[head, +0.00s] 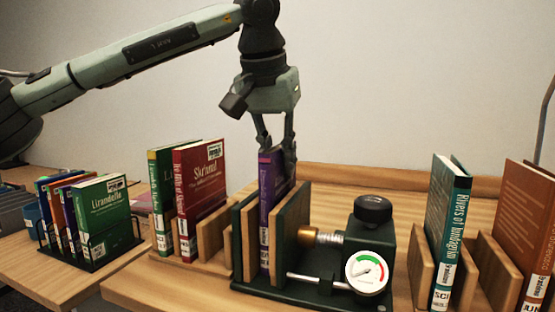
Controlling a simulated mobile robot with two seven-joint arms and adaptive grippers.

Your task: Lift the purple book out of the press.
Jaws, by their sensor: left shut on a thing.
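The purple book (265,205) stands upright in the press, between its wooden plates. The press (372,235) has a dark green body, a black knob, a brass-tipped screw and a round dial (367,272). My left gripper (275,148) points down from above and is shut on the top of the purple book. The book's lower part is still between the plates. My right gripper is not in view.
Left of the press, a red book (202,195) and a green book (160,195) stand in wooden slots. A black rack (125,245) of several books is farther left. At right stand a teal book (450,235) and a brown book (525,225).

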